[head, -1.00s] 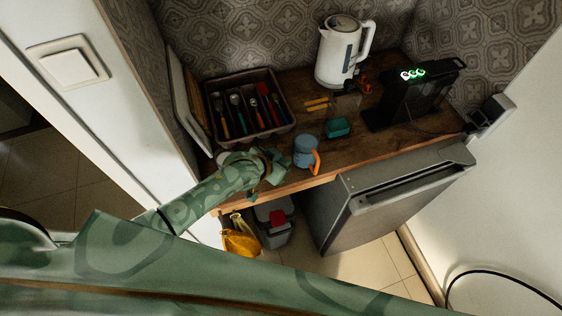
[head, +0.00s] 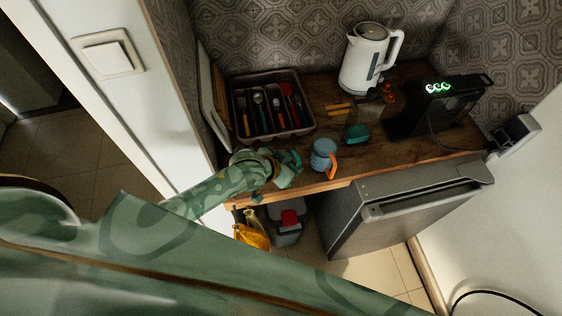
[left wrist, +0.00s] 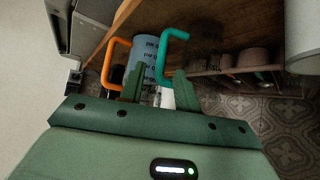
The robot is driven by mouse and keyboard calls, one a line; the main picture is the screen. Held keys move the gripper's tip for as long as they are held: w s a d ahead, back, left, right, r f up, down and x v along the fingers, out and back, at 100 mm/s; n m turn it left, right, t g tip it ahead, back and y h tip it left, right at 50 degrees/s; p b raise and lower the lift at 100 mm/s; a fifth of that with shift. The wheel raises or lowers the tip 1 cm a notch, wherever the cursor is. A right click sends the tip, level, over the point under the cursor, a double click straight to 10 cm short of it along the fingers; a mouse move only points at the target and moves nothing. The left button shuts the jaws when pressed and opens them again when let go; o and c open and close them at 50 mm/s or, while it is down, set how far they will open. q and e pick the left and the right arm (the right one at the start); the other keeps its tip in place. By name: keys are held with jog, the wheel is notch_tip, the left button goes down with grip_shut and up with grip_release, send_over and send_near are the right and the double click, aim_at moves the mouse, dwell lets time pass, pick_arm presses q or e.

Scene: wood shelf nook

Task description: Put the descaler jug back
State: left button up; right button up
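A blue jug (head: 322,158) with an orange handle stands upright on the wooden counter (head: 400,158) near its front edge. In the left wrist view the jug (left wrist: 141,56) shows lettering too small to read. My left gripper (head: 292,170) is just left of it. In the left wrist view its fingers (left wrist: 158,88) are apart, with a teal loop handle (left wrist: 164,60) between or just beyond them. I cannot tell what the teal handle belongs to or whether a finger touches it. A grey container with a red top (head: 288,220) stands under the counter. My right gripper is not in view.
A cutlery tray (head: 308,118) stands behind my left gripper. A white kettle (head: 366,60), a teal block (head: 357,132) and a black device with green lights (head: 440,105) are farther right. A small grey fridge (head: 400,215) is below. A yellow item (head: 252,232) hangs beneath the counter.

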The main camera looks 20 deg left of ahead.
pick_arm(q)
jog(key=p+v, duration=0.1)
jog(key=v, duration=0.6)
jog(key=shift+s+r, duration=0.2)
jog(key=shift+s, duration=0.05)
